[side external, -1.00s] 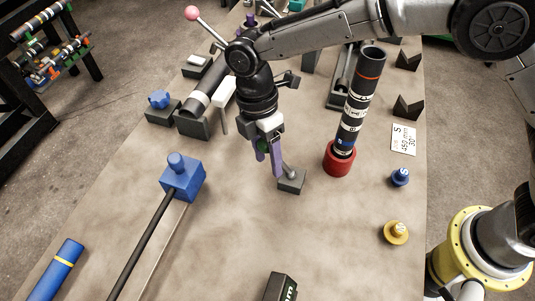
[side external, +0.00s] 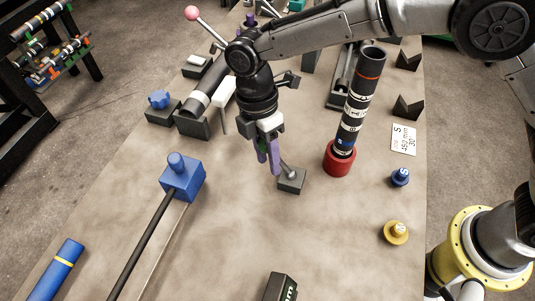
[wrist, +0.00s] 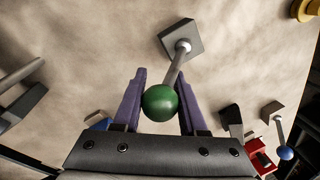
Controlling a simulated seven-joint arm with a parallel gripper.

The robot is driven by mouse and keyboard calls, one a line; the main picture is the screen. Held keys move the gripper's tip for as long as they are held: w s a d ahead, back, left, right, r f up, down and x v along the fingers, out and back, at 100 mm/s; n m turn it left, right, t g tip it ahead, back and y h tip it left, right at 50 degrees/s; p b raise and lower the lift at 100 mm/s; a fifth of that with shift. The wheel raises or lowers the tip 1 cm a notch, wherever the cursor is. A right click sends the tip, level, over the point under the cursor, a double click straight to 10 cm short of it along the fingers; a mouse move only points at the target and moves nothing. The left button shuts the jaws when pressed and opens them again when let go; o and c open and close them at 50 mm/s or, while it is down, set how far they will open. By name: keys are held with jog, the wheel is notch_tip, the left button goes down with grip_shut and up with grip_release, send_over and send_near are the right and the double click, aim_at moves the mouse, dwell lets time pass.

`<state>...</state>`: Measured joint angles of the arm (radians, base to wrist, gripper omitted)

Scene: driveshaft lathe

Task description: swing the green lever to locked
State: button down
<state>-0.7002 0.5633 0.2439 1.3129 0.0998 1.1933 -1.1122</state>
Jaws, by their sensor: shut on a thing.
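The green lever has a green ball knob (wrist: 160,102) on a thin metal rod (wrist: 176,68). The rod rises at a tilt from a small grey square base (wrist: 181,40). In the side view this base (side external: 292,182) sits on the table, with the rod leaning up and left into my gripper. My gripper (side external: 269,158) points down with its purple fingers on either side of the knob. In the wrist view my gripper (wrist: 160,92) is shut on the knob. The knob is hidden behind the fingers in the side view.
A dark banded shaft (side external: 357,105) stands upright in a red cup (side external: 340,160) just right of the lever. A blue block (side external: 183,180) with a black rod stands to the left. Blue (side external: 400,177) and yellow (side external: 396,232) knobs sit at right. The table in front is mostly clear.

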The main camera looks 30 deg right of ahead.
aim_at(286, 165)
jog(key=shift+r, duration=0.2)
dwell(0.5)
jog(key=shift+s+d+r+t+y, duration=0.35)
jog(key=shift+t+y, duration=0.25)
jog(key=shift+t, duration=0.1)
jog(key=shift+s+d+r+t+y, duration=0.2)
jog(key=shift+s+d+t+y, duration=0.05)
jog(key=shift+t+y, duration=0.3)
jog(key=shift+s+d+r+t+y, duration=0.2)
jog(key=shift+d+t+y, duration=0.05)
jog(key=shift+t+y, duration=0.25)
jog(key=shift+c, duration=2.3)
grip_release()
jog(key=w+a+v, duration=0.1)
jog(key=v, duration=1)
jog(key=shift+s+a+r, duration=0.2)
jog(key=shift+r, duration=0.4)
